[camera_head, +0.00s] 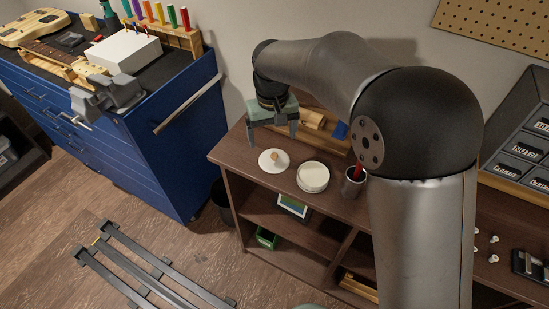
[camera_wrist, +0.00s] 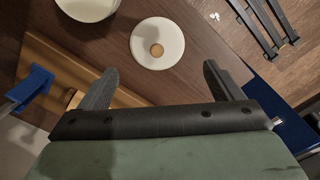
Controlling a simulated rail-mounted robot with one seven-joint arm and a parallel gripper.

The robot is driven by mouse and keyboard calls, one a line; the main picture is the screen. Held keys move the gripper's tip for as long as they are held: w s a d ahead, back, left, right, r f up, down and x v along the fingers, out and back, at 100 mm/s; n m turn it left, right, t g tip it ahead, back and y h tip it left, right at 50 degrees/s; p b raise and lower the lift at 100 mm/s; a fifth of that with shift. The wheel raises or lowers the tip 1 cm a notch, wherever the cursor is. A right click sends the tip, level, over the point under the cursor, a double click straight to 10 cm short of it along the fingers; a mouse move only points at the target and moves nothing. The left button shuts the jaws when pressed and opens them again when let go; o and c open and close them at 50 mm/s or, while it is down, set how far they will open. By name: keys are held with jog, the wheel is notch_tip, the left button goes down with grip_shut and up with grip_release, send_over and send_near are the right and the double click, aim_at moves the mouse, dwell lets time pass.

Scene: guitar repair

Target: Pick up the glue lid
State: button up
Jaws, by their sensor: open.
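The glue lid (camera_head: 273,161) is a round white disc with a small tan knob, lying flat on the brown shelf top. It also shows in the wrist view (camera_wrist: 157,55), near the top middle. A round white container (camera_head: 312,178), perhaps the glue pot, stands just right of it in the head view. In the wrist view it is cut off by the top edge (camera_wrist: 86,6). My gripper (camera_head: 272,133) is open and empty, above the shelf and slightly behind the lid. In the wrist view the fingers (camera_wrist: 160,70) are spread wide, with the lid ahead between them.
A dark cup (camera_head: 353,183) with a red-handled tool stands right of the white container, close to my arm. Light wooden pieces (camera_head: 312,120) lie at the back of the shelf (camera_head: 236,150). A blue workbench (camera_head: 185,145) stands at the left. A blue object (camera_wrist: 28,88) shows at the wrist view's left.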

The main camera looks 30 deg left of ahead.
aim_at(275, 155)
jog(key=shift+w+d+f+p, duration=0.1)
jog(key=shift+f+p, duration=0.25)
jog(key=shift+f, duration=1.65)
jog(key=shift+w+f+p, duration=0.1)
jog(key=shift+f+p, duration=0.2)
jog(key=shift+f, duration=1.65)
jog(key=shift+d, duration=0.1)
grip_shut()
